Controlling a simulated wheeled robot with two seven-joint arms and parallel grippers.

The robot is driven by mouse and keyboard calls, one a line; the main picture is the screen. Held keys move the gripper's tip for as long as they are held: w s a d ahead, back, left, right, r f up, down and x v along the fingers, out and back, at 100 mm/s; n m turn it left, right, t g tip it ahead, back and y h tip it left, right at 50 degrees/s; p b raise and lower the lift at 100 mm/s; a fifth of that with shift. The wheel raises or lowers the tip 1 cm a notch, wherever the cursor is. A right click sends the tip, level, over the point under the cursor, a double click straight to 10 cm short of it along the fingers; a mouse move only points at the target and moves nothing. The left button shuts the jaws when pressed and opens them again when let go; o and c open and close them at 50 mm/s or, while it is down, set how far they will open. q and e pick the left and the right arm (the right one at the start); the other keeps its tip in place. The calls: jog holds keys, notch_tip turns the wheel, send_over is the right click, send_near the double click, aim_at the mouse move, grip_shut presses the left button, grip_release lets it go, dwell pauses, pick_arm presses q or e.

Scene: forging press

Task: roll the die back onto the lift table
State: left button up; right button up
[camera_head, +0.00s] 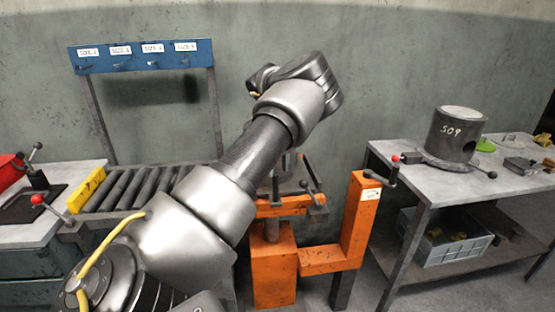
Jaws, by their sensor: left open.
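My left arm reaches from the lower left up across the middle. Its open left gripper (262,78) is in front of the grey wall, partly hidden behind my wrist, with nothing seen in it. An orange stand (275,272), perhaps the lift table, is below and behind the arm; the arm covers part of its top. A grey shape (291,162) shows behind the arm there, too hidden to identify. A dark cylinder (455,138) marked like "S09" stands upright on the right table, far from the gripper; I cannot tell whether it is the die. My right gripper is not in view.
A roller conveyor (128,187) with a yellow end block (86,190) lies at left, partly behind my arm. A blue labelled rack (135,56) stands behind it. The right grey table (416,178) has red-knobbed levers and a crate (447,248) below.

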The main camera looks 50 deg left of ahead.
pick_arm(q)
notch_tip(320, 180, up, 3)
jog(key=shift+r, duration=0.45)
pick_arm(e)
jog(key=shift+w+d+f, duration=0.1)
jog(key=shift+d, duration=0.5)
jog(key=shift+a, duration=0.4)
